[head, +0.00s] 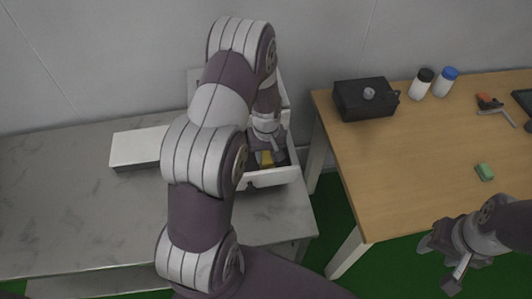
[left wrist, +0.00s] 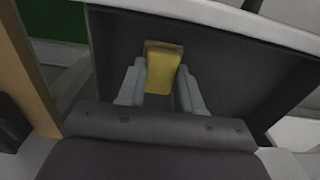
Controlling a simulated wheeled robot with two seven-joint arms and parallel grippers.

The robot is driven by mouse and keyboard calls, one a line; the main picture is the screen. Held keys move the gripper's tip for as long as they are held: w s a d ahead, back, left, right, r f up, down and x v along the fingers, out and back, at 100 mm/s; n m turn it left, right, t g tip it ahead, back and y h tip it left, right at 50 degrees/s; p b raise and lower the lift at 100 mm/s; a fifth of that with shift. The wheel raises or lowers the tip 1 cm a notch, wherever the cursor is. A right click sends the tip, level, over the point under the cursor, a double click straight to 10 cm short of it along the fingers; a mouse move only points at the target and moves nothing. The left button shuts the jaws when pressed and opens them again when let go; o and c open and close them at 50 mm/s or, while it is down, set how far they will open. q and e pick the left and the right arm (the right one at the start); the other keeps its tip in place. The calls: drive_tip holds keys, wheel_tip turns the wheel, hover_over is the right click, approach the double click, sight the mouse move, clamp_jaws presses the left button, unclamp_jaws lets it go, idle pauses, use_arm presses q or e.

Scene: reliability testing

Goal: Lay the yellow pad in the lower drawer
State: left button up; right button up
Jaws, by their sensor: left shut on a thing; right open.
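I cannot tell whether the pad touches the floor. My left gripper (head: 265,148) reaches down into the drawer in the head view. My left arm hides much of the drawer unit. My right gripper (head: 453,268) is open and empty at the lower right, by the wooden table's front edge.
A white box (head: 138,147) lies on the grey marbled table (head: 80,190). The wooden table (head: 390,170) holds a black box (head: 365,98), two bottles (head: 433,84), a green block (head: 485,172) and an orange-and-grey tool (head: 490,102). Its middle is clear.

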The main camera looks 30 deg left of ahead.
use_arm(q)
drive_tip(key=shift+f, duration=0.2)
drive_tip(key=o, duration=1)
drive_tip(key=shift+r, duration=0.1)
